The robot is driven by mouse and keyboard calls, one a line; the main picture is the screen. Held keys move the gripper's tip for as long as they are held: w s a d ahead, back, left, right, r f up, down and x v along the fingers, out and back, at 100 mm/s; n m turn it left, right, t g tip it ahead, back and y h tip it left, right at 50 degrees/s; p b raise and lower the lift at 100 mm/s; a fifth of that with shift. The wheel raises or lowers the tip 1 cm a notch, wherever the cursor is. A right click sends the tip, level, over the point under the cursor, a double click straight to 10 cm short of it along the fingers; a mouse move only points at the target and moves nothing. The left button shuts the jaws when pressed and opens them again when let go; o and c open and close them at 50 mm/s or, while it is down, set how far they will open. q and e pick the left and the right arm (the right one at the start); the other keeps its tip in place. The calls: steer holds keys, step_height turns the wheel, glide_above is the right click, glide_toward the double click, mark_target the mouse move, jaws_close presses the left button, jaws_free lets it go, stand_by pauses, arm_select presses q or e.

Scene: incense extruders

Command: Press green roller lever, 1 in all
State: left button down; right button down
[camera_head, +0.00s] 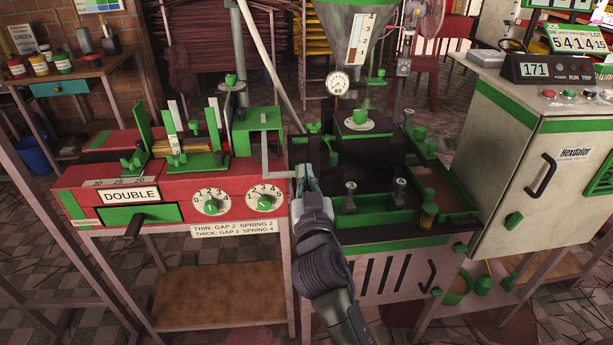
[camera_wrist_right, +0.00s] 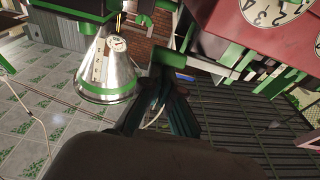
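A grey bent lever (camera_head: 267,165) comes down from the green housing at the right end of the red machine (camera_head: 170,205). Its free end reaches my right gripper (camera_head: 306,172), which is between the red machine and the dark machine. In the wrist view, the dark fingers of my right gripper (camera_wrist_right: 168,95) are just below a green bar (camera_wrist_right: 182,62). I cannot tell whether the fingers touch or grip it, or whether this bar is the lever's end. No label marks a green roller lever. My left gripper is not in view.
A steel hopper (camera_head: 352,25) with a gauge stands above the dark machine with green trays (camera_head: 375,218). A control cabinet (camera_head: 560,160) is at the right. Two numbered dials (camera_head: 211,203) and a black handle (camera_head: 136,226) are on the red machine's front.

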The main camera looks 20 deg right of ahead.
step_height(320, 180, up, 10)
stand_by(0.4)
stand_by(0.6)
